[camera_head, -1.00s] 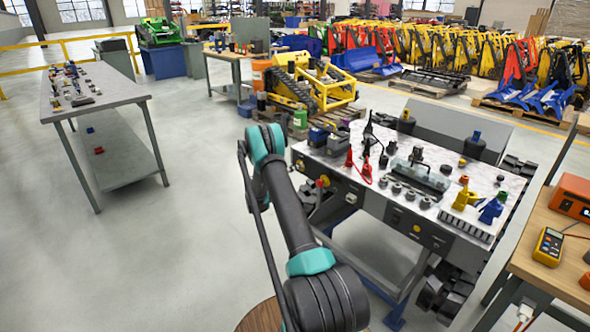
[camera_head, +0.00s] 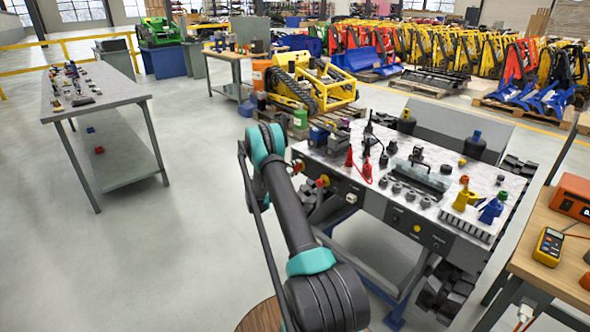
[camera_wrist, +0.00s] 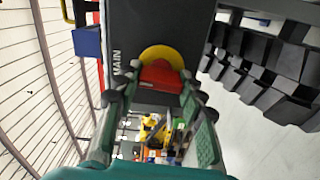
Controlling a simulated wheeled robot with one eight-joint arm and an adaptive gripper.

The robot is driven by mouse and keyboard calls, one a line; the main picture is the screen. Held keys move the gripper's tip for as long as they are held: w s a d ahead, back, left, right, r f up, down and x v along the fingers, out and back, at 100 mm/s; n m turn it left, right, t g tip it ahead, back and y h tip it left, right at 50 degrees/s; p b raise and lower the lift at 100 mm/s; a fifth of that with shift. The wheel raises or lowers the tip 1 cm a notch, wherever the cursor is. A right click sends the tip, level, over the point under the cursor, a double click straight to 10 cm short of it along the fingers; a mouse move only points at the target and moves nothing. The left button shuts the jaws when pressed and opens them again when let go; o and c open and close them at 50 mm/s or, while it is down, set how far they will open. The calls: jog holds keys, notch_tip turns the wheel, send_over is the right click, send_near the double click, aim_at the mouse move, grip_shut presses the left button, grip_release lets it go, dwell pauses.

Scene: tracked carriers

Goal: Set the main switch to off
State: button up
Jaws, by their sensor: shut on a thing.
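The main switch (camera_wrist: 160,72) shows in the wrist view as a red handle in front of a yellow disc, on a dark panel marked MAIN. My gripper (camera_wrist: 157,88) has its fingers on either side of the red handle and is shut on it. The handle lies roughly across the picture, and its ends are partly hidden by the fingers. In the head view, red and yellow knobs (camera_head: 322,181) show at the left end of the workbench (camera_head: 345,196), close to my arm. My gripper is not clear there.
The bench top holds red clamps (camera_head: 349,157), a yellow part (camera_head: 464,196) and several small parts. A wooden table with a yellow meter (camera_head: 549,246) stands at the right. A long grey table (camera_head: 110,92) stands at the left. The floor between is clear.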

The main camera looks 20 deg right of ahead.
jog(key=shift+n, duration=0.5)
jog(key=o, duration=1.2)
jog(key=shift+c, duration=0.2)
jog(key=v, duration=1.2)
